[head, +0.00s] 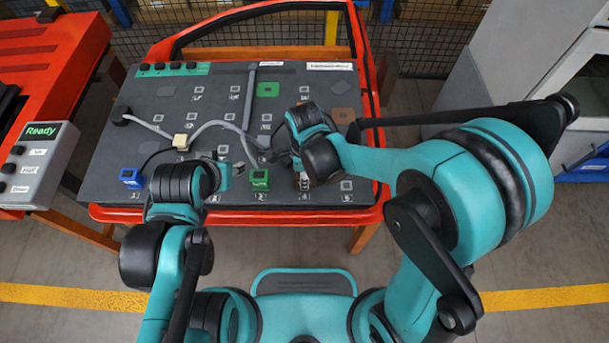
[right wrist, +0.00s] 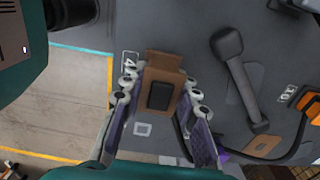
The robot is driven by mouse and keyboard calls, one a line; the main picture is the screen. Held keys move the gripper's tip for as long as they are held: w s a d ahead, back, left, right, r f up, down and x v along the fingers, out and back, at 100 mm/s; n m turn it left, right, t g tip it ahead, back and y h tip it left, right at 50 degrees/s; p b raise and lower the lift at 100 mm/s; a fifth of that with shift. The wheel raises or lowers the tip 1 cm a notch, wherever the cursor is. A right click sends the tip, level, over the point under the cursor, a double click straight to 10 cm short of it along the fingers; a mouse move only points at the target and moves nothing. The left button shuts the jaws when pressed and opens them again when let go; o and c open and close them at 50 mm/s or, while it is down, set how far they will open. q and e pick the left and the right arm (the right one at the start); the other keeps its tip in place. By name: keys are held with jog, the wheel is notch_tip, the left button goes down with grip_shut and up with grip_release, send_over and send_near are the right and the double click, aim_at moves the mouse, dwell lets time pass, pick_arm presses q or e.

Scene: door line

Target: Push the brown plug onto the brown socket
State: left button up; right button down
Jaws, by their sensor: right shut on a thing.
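The brown plug (right wrist: 160,92) is between the fingertips of my right gripper (right wrist: 160,95), which is shut on it above the board, beside the printed 4. A brown part (right wrist: 165,58) shows at the plug's far end; I cannot tell whether it is the plug's own or the brown socket. In the head view my right gripper (head: 304,181) is at the board's front row, and its fingers largely hide what is there. My left gripper (head: 238,168) hangs over the front row between a blue block and a green block; its fingers are too small to read.
The dark board (head: 100,170) lies in a red door frame (head: 230,214). A blue block (head: 131,178) and a green block (head: 260,180) stand in the front row. A grey cable with a cream connector (head: 180,141) crosses the board. A flat brown patch (head: 343,115) is at far right.

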jog(key=shift+r, duration=0.2)
jog(key=c, duration=2.1)
grip_release()
grip_shut()
jog(key=shift+r+p, duration=2.85)
jog(key=shift+r, duration=0.65)
